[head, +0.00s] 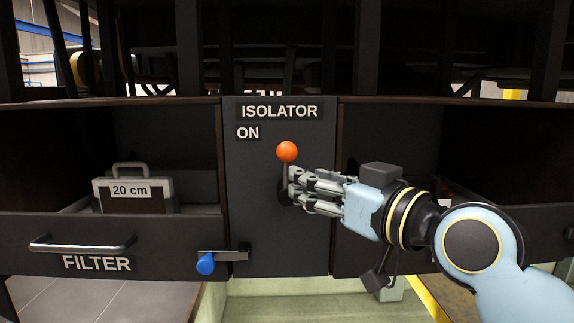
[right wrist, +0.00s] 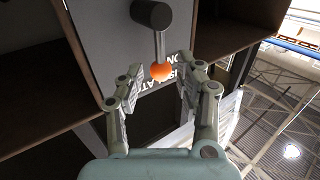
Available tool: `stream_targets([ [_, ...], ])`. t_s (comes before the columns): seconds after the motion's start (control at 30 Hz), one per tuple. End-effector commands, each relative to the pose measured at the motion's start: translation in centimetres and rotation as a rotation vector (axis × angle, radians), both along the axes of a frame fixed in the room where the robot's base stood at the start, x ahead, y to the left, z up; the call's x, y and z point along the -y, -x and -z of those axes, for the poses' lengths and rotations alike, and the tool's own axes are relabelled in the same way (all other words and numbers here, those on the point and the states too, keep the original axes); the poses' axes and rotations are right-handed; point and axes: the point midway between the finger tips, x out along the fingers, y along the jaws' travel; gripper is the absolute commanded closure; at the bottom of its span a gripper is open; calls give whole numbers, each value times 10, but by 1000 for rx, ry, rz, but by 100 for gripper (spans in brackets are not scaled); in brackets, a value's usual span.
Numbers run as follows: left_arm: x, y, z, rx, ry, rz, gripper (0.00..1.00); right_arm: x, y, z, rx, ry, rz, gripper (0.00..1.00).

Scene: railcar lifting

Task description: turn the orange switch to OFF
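The orange switch has a round orange knob (head: 287,151) on a dark lever standing upright on the dark isolator panel (head: 252,190). The "ON" label (head: 248,133) is above and left of the knob; no OFF label is visible. My right gripper (head: 293,187) is at the lever, just below the knob, and hides part of the lever and its pivot. In the right wrist view the knob (right wrist: 161,72) shows between the two spread fingertips of my right gripper (right wrist: 163,80), with gaps on both sides. My left gripper is not in view.
A drawer marked FILTER (head: 165,243) is at the left, holding a case marked 20 cm (head: 130,191). Open dark compartments flank the panel; my right arm covers part of the right one.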

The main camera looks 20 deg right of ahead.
Motion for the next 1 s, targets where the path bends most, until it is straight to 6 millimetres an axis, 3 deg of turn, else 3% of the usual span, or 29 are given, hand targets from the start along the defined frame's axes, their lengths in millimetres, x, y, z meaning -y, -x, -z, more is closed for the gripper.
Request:
stream_targets([
  [0.1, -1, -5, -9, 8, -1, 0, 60, -8, -25, -3, 0, -4, 0, 64],
  [0.3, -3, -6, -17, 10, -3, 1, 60, -18, -55, -3, 0, -2, 0, 64],
  [0.5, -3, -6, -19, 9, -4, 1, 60, -21, -67, -1, 0, 0, 0, 64],
  [0.73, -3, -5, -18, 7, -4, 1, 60, -22, -67, 0, 0, 0, 0, 64],
  [1.0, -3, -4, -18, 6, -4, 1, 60, -21, -67, 0, 0, 1, 0, 98],
])
